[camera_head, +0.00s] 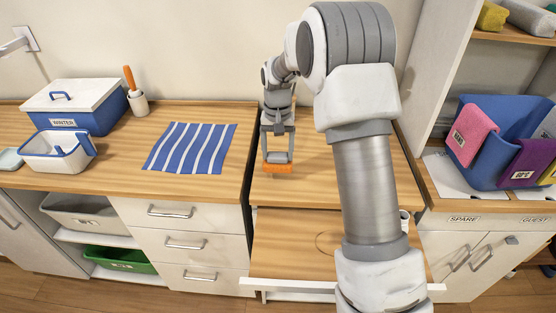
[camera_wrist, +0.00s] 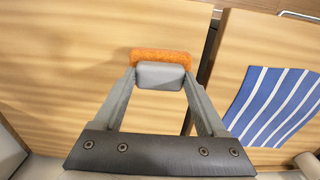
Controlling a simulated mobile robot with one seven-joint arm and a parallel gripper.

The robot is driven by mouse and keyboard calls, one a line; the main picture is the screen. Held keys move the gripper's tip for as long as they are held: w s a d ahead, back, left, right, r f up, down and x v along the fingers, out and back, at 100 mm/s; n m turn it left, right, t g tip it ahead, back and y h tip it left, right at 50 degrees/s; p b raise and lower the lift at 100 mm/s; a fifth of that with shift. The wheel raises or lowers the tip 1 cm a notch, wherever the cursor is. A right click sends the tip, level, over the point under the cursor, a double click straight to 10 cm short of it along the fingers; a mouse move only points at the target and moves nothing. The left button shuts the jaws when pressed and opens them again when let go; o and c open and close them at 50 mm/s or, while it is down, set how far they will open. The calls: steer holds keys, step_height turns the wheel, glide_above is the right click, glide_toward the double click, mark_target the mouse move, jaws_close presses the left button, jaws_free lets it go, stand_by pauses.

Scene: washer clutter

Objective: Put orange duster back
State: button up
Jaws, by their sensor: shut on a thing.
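The orange duster (camera_head: 277,169) is a small orange block with a fuzzy look, held at the tips of my gripper (camera_head: 277,157). In the wrist view the duster (camera_wrist: 160,56) shows just beyond the grey fingertips, and my gripper (camera_wrist: 160,74) is shut on it. The duster is above the wooden counter section in the middle. I cannot tell whether it touches the surface. My arm hides part of that counter and the wall behind it.
A striped blue cloth (camera_head: 190,148) lies on the left counter. A WINTER box (camera_head: 75,108), a white caddy (camera_head: 57,152) and a cup with an orange-handled tool (camera_head: 138,103) stand farther left. A pulled-out wooden board (camera_head: 290,240) is below. A blue bin (camera_head: 490,165) with cloths stands right.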

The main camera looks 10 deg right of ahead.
mark_target(278, 154)
steer(key=shift+f, duration=1.65)
steer(key=shift+f, duration=0.25)
steer(key=o, duration=1.2)
steer(key=shift+o, duration=0.2)
steer(key=shift+r, duration=0.1)
